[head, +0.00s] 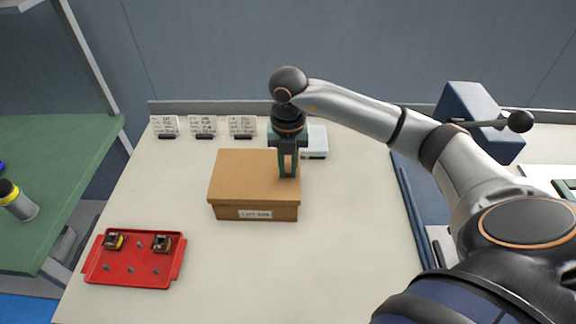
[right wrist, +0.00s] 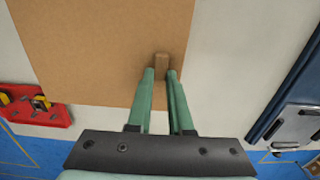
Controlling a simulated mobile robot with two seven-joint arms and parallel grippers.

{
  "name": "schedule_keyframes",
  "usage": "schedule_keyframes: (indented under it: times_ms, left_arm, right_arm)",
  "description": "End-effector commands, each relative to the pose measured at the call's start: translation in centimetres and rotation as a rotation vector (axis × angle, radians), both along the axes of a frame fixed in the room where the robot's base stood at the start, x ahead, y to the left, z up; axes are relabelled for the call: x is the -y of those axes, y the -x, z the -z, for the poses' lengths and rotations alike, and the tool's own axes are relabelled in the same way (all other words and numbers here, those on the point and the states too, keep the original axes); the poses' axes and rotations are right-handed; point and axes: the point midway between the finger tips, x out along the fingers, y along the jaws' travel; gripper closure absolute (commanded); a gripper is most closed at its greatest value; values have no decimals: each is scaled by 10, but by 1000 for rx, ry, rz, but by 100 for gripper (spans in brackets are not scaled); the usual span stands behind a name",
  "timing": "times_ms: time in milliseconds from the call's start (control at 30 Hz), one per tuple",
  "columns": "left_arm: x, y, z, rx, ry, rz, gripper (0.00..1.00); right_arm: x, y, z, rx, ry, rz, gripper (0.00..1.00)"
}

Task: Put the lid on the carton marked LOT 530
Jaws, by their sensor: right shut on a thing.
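A brown carton (head: 230,213) stands in the middle of the pale table. The white label (head: 255,214) on its front starts with LOT; its digits are too blurred to read surely. A flat brown lid (head: 240,175) lies over the carton's top, its front edge roughly in line with the walls. I cannot tell whether it is fully seated. My right gripper (head: 288,172) is shut on the small tan grip block of the lid (right wrist: 162,65), near the lid's right side. In the right wrist view the lid (right wrist: 95,50) fills the upper left. My left gripper is not in view.
A red tray (head: 130,279) with two small coil parts lies at front left. Several white cards (head: 204,126) stand at the back. A blue machine (head: 470,110) with a lever is at right. Table right of the carton is clear.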

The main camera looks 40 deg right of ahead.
Motion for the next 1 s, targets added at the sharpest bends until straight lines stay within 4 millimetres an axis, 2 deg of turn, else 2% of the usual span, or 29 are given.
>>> schedule_keyframes:
  times_ms: [867,900,1000]
  left_arm:
    - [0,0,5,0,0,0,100]
    - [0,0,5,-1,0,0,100]
    - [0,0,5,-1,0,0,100]
  right_arm:
    - [0,0,7,0,0,0,100]
    - [0,0,7,0,0,0,78]
    - [0,0,7,0,0,0,67]
